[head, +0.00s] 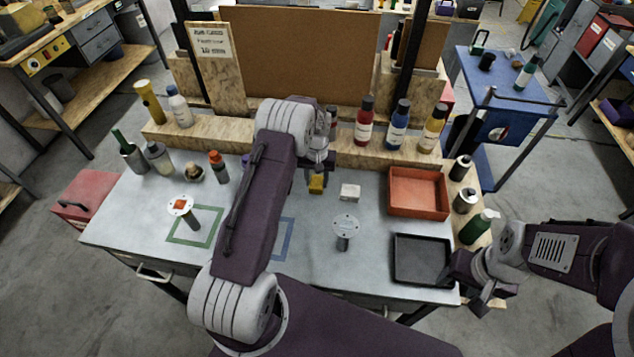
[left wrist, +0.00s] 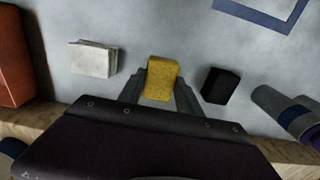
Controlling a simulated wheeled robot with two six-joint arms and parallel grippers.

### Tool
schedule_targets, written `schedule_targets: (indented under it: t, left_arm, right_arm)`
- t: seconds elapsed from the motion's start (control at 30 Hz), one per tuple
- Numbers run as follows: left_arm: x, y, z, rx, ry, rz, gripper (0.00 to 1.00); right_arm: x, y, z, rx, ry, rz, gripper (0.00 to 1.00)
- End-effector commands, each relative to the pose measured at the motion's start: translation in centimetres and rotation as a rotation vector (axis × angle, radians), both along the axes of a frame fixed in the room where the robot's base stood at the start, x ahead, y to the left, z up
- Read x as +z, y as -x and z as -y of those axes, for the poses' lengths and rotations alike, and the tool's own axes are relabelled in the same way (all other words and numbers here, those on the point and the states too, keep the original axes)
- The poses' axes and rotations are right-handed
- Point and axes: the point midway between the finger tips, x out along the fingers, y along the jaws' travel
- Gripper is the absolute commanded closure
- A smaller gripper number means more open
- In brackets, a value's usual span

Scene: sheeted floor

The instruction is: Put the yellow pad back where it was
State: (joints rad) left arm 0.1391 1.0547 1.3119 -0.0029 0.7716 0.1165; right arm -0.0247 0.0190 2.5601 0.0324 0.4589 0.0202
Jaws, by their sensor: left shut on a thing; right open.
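The yellow pad (head: 316,184) is near the back middle of the grey table, and it also shows in the left wrist view (left wrist: 161,78). My left gripper (head: 317,176) is shut on it, with one finger at each side. I cannot tell whether the pad touches the table. A white pad (head: 350,192) lies just right of it in the head view. A black pad (left wrist: 220,85) lies on its other side in the left wrist view; my left arm hides it in the head view. My right gripper (head: 488,299) is open, by the table's front right corner.
A green square outline (head: 172,239) and a partly hidden blue one (head: 288,240) mark the table. A round-topped stand (head: 346,224) is at front middle; another (head: 181,206) bears an orange piece. An orange tray (head: 418,211) and black tray (head: 422,281) are at right. Bottles line the back ledge.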

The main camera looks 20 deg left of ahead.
Motion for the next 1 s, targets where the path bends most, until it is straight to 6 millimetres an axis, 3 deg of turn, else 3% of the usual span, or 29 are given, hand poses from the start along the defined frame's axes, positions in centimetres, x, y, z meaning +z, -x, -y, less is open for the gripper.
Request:
schedule_targets:
  t: [0.13, 0.5, 0.53, 0.6, 1.0]
  left_arm:
    - [-1.8, 0.0, 0.0, 0.0, 0.0, -0.001, 0.97]
    - [-2.6, 0.0, 0.0, 0.0, 0.0, 0.001, 0.97]
    - [-2.5, 0.0, 0.0, 0.0, 0.0, 0.001, 0.53]
    - [-2.4, 0.0, 0.0, 0.0, 0.0, 0.001, 0.37]
    - [-1.5, -0.1, 0.0, 0.0, -0.001, 0.003, 0.37]
  right_arm:
    - [0.7, 0.0, 0.0, 0.0, 0.0, 0.0, 0.47]
    - [0.2, 0.0, 0.0, 0.0, 0.0, 0.0, 0.47]
    - [0.3, 0.0, 0.0, 0.0, 0.0, 0.0, 0.47]
    - [0.3, 0.0, 0.0, 0.0, 0.0, 0.0, 0.47]
    - [0.5, 0.0, 0.0, 0.0, 0.0, 0.0, 0.47]
